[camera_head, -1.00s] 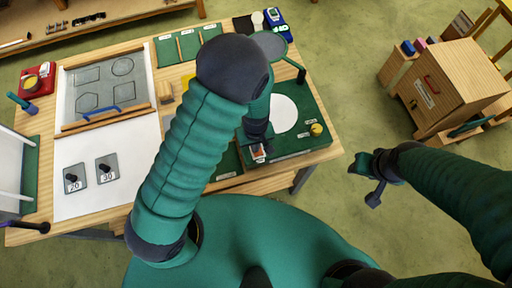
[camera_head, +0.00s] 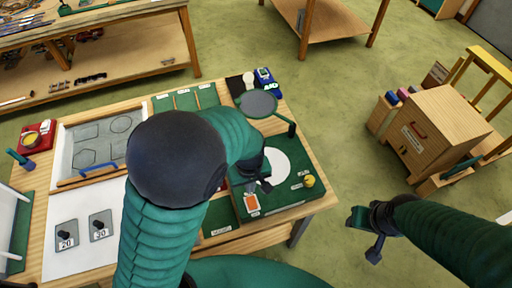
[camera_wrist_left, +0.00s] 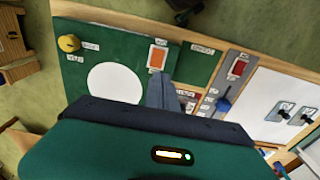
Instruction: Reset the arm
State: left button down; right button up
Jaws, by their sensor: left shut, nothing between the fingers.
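My left arm reaches over the workbench in the head view, its dark elbow joint large in front of the bench. My left gripper (camera_head: 264,186) is shut and empty, low over the green board, just above an orange tile with a pale border (camera_head: 251,203). In the left wrist view the grey fingers (camera_wrist_left: 163,92) point at the board beside the orange tile (camera_wrist_left: 157,57); I cannot tell whether they touch anything. My right gripper (camera_head: 372,232) hangs over the floor, right of the bench; its finger opening is unclear.
The green board (camera_head: 286,198) carries a white disc (camera_head: 278,165) and a yellow knob (camera_head: 309,181). A round grey-green plate (camera_head: 258,104) stands at the bench's back right. A wooden cabinet (camera_head: 432,130) stands at the right, with open floor between.

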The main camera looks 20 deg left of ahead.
pick_arm(q)
jog(key=s+a+f+m+t+b, duration=0.2)
jog(key=s+a+f+m+b, duration=0.3)
jog(key=f+b, duration=0.4)
jog(key=a+m+b, duration=0.1)
jog(key=b, duration=0.4)
jog(key=shift+s+a+f+m+b, duration=0.15)
jog(key=shift+a+f+m+b, duration=0.15)
jog(key=shift+a+m+b, duration=0.1)
jog(key=shift+a+f, duration=0.1)
jog(key=shift+a, duration=0.3)
